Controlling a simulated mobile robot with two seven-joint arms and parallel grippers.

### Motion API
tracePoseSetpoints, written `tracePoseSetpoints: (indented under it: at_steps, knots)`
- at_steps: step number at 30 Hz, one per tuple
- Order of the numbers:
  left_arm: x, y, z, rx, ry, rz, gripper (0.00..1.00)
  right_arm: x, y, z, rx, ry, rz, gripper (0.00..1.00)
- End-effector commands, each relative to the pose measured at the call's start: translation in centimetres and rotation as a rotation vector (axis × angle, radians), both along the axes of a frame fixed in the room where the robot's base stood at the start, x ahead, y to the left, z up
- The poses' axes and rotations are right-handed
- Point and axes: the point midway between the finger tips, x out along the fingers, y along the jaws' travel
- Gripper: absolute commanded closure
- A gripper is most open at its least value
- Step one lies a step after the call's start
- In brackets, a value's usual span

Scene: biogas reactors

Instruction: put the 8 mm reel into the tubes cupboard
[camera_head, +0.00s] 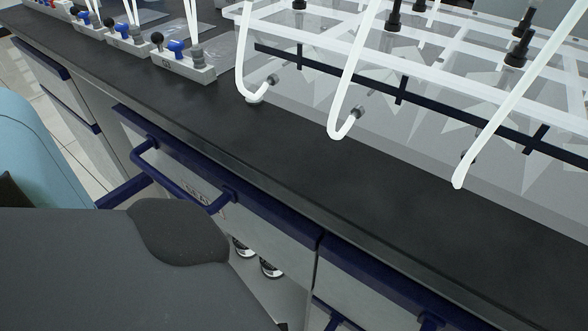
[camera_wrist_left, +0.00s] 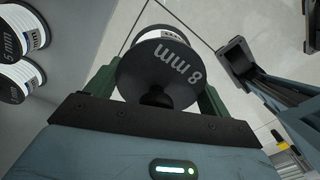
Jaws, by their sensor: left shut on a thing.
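The 8 mm reel (camera_wrist_left: 165,65) has a dark end disc marked "8 mm" and white tubing behind it. My left gripper (camera_wrist_left: 157,85) is shut on it, with a green finger on each side. In the head view this gripper and the reel are hidden, with a dark grey part of mine across the lower left. The open cupboard (camera_head: 284,292) under the counter shows two reels (camera_head: 257,260) inside, below a drawer. In the left wrist view a 5 mm reel (camera_wrist_left: 12,42) and another reel (camera_wrist_left: 20,80) stand left of the held reel, apart from it.
The drawer front (camera_head: 265,228) above the opening has a protruding blue handle (camera_head: 180,180). The black counter (camera_head: 250,140) runs above it, with a clear front strip. Valve blocks (camera_head: 183,66) and a clear tank (camera_head: 420,100) with white tubes stand on it.

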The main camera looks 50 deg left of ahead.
Motion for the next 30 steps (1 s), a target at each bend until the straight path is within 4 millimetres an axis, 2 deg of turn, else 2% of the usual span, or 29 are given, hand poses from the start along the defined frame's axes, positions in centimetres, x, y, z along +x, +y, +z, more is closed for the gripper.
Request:
tracePoseSetpoints:
  at_steps: [6,10,30]
  knots:
    - [0.1,0.0,0.0,-0.001,-0.001,0.000,0.48,-0.2,0.0,-0.1,-0.001,0.003,0.000,0.64]
    - [1.5,0.4,-0.1,0.001,-0.002,0.001,0.48,-0.4,0.0,-0.6,-0.001,0.011,0.001,0.64]
    - [16.4,3.9,-0.3,0.000,-0.003,0.001,0.48,-1.1,-0.1,-5.8,-0.001,0.054,0.001,0.64]
